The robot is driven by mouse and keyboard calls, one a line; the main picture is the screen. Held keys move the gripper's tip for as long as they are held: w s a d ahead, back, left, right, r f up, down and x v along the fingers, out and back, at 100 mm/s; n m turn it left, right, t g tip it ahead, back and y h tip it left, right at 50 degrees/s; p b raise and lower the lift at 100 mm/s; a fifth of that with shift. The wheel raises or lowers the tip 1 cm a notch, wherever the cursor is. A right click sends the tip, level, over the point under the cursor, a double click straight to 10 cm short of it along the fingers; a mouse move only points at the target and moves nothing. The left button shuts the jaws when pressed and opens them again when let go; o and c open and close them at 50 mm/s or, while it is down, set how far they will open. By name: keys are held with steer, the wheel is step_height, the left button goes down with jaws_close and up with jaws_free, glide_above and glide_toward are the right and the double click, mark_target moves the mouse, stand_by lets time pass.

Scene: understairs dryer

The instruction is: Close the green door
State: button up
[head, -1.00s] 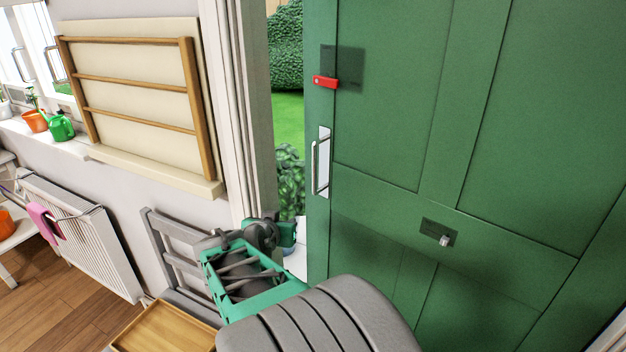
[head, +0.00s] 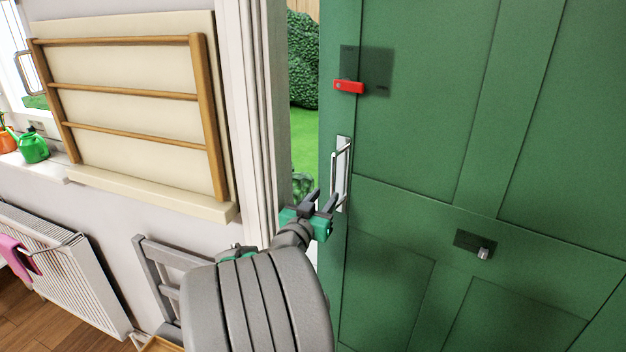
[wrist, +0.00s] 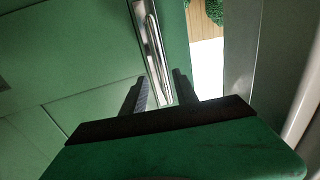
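The green door (head: 420,130) stands ajar, with a gap of garden showing between its left edge and the white frame. A silver pull handle (head: 341,172) is upright near that edge; it also shows in the wrist view (wrist: 152,45). My gripper (head: 324,197) is at the lower end of the handle. In the wrist view its two dark fingers (wrist: 158,88) are apart, with the handle's lower end seen between or just beyond them. I cannot tell whether they touch it. A red latch (head: 349,87) is above the handle.
The white door frame (head: 254,110) stands just left of the gap. A wooden rack (head: 130,95) hangs on the wall. A grey chair (head: 160,265) and a white radiator (head: 65,270) are at lower left. A small knob (head: 483,253) sits lower on the door.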

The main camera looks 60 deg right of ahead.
mark_target(332, 185)
steer(key=d, duration=0.2)
steer(key=d+p, duration=0.1)
steer(key=d, duration=0.2)
steer(key=w+d, duration=0.1)
steer(key=d, duration=0.1)
steer(key=shift+d, duration=0.35)
jaws_close()
steer(key=shift+a, duration=0.1)
stand_by(1.0)
